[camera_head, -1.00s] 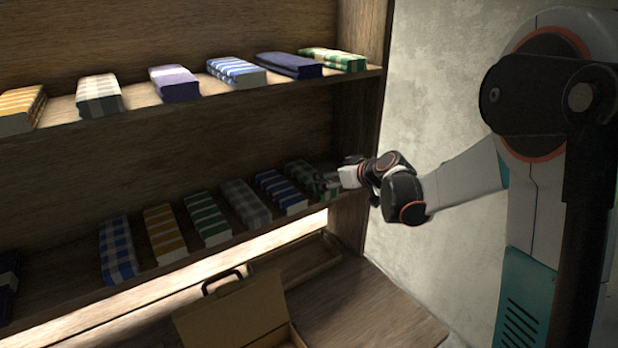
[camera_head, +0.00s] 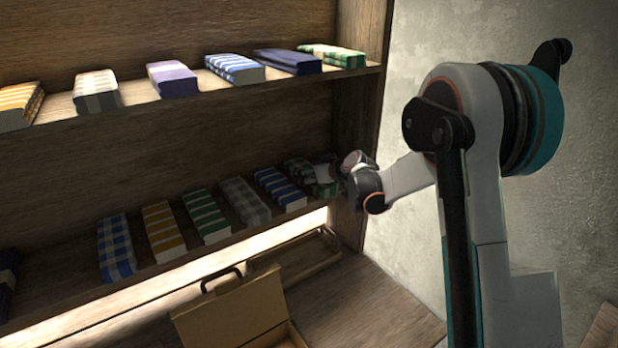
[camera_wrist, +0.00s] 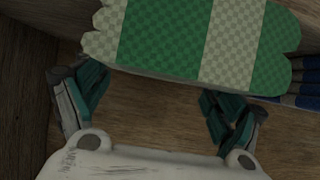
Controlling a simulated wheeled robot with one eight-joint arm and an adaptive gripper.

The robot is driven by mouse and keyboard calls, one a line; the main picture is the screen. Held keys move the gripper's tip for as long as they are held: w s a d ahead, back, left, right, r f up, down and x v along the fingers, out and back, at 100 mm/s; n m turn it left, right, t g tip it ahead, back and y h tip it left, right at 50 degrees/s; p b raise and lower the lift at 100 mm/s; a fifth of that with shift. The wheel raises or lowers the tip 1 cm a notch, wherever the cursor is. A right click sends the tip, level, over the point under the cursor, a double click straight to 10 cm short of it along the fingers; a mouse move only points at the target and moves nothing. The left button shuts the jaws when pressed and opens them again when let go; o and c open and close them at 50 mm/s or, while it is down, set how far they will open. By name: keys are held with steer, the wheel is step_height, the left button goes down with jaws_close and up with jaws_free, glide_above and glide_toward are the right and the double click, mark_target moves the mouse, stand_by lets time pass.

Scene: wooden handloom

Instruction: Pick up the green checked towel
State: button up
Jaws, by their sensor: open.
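A folded green checked towel (camera_head: 296,167) lies at the right end of the lower shelf. My gripper (camera_head: 326,173) is at its right side and hides part of it. In the wrist view the towel (camera_wrist: 165,38) fills the top middle, with green and pale checked bands and a scalloped edge at each side. My open gripper (camera_wrist: 154,90) shows there with its two dark teal fingers apart, near the towel's closest edge. I cannot tell whether the fingers touch the towel.
A blue striped towel (camera_head: 279,190) lies just left of it, then grey, green striped, yellow and blue ones. Another green checked towel (camera_head: 333,56) is on the upper shelf. The shelf's side wall (camera_head: 353,130) stands close right. An open case (camera_head: 240,310) is below.

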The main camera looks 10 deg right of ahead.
steer(key=c, duration=1.2)
steer(key=shift+r, duration=0.1)
